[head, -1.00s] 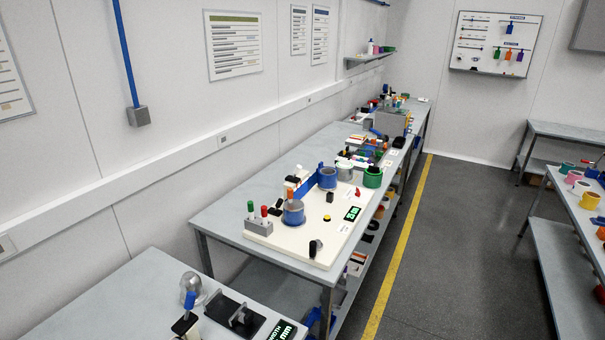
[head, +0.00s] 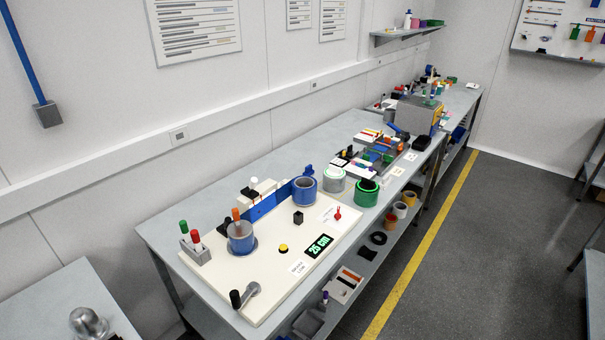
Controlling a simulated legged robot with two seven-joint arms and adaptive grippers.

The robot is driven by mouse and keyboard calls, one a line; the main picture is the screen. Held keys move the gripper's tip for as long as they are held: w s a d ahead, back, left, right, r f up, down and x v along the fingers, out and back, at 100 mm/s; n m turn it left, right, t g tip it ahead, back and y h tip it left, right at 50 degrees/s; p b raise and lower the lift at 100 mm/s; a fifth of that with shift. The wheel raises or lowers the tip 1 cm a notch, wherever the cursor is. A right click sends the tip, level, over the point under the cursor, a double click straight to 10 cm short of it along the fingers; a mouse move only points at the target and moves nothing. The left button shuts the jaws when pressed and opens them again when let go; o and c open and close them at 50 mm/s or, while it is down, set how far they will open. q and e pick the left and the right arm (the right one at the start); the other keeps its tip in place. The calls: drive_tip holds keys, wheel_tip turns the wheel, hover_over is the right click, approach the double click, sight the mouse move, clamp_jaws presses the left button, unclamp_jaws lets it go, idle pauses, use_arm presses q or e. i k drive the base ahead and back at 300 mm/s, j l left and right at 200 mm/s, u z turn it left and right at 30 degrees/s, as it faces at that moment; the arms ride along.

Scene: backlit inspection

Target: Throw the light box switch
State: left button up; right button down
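Neither of my grippers is in the head view. I cannot pick out the light box or its switch for certain. A white panel (head: 225,279) lies on the near bench. It carries a black-handled lever (head: 246,294), a yellow button (head: 283,248), a small black block (head: 298,217), a small red control (head: 338,214) and a lit green display (head: 319,246) that seems to read 25 cm. Farther along the bench stands a grey box with a yellow side (head: 418,115). Its details are too small to tell.
Blue cups (head: 304,190) and a green cup (head: 367,193) stand along the panel. Another bench corner (head: 50,310) is at lower left. Open grey floor (head: 470,260) with a yellow line (head: 421,248) lies to the right.

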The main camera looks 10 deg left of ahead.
sight(253, 182)
drive_tip(key=i+l+u, duration=0.3)
drive_tip(key=l+u, duration=0.25)
drive_tip(key=i+l+u, duration=0.3)
drive_tip(key=l, duration=0.2)
drive_tip(key=l+u, duration=0.3)
